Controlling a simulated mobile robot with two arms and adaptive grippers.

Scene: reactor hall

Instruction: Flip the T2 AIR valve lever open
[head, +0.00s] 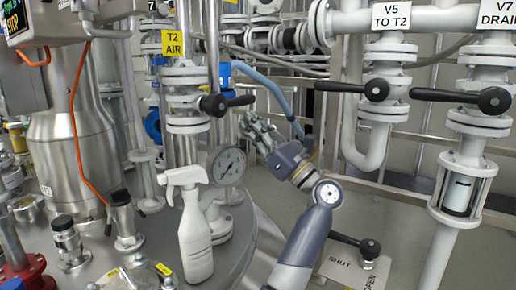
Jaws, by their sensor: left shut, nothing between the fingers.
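The T2 AIR valve lever (217,104) is a black bar with a round knob. It lies roughly level beside a white flanged pipe, under the yellow T2 AIR sign (173,43). My left gripper (248,120) is shut and empty. Its fingertips appear just below the right end of the lever in the picture. I cannot tell whether they touch it or how far apart they are in depth. My right gripper is not in view.
A pressure gauge (228,166) and a white spray bottle (194,230) stand on the steel vessel top below. The V5 TO T2 lever (350,88) and V7 DRAIN lever (460,97) are at right. A SHUT/OPEN plate (352,268) lies lower right. A blue hose (265,82) passes behind.

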